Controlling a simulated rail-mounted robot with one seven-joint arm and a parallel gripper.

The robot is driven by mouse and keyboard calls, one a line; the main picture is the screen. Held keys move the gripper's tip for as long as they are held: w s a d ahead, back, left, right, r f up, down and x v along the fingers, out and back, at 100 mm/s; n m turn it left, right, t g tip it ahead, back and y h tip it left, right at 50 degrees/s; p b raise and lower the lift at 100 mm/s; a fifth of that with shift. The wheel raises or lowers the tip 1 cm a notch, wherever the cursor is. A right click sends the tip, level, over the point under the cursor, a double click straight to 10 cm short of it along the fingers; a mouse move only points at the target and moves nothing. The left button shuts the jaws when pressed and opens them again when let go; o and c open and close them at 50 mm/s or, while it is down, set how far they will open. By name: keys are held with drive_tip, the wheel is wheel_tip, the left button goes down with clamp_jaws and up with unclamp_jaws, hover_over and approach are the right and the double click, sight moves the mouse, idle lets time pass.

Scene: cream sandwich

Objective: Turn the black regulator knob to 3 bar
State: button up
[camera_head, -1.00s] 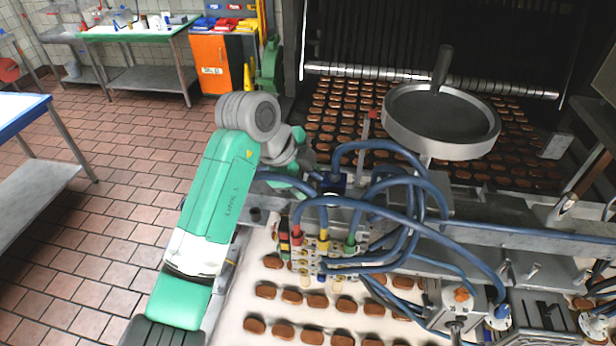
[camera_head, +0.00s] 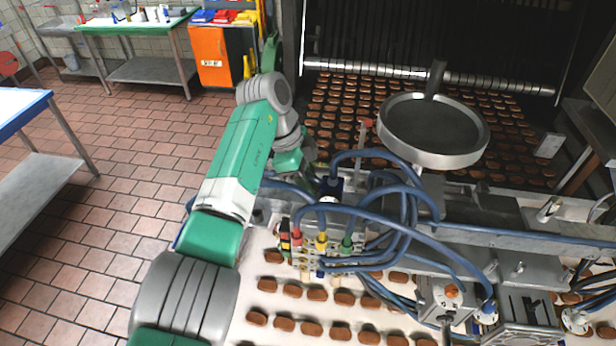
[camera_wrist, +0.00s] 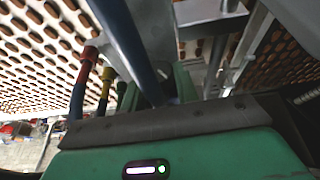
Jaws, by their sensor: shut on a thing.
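My gripper shows in the wrist view as a green body (camera_wrist: 180,90) with a lit status strip, close among hoses and metal bars. In the head view my gripper (camera_head: 316,176) reaches down behind the blue hoses, beside a dark blue regulator body (camera_head: 331,187). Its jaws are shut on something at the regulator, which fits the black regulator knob. The knob itself is hidden by my gripper and the hoses, and its setting cannot be read. A pressure gauge face cannot be made out.
Thick blue hoses (camera_head: 405,222) loop close around my gripper. Red, yellow and green hose fittings (camera_head: 321,242) stand in front. A round metal pan (camera_head: 433,130) is at the right. Brown biscuits (camera_head: 312,329) lie on the pale belt. The tiled floor (camera_head: 120,200) at left is clear.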

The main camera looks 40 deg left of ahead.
idle(0.3)
drive_tip(key=o, duration=1)
drive_tip(key=shift+r, duration=0.1)
drive_tip(key=b+v, duration=0.1)
drive_tip(key=v, duration=0.6)
drive_tip(key=shift+a+r+b, duration=0.15)
drive_tip(key=shift+r+b, duration=0.15)
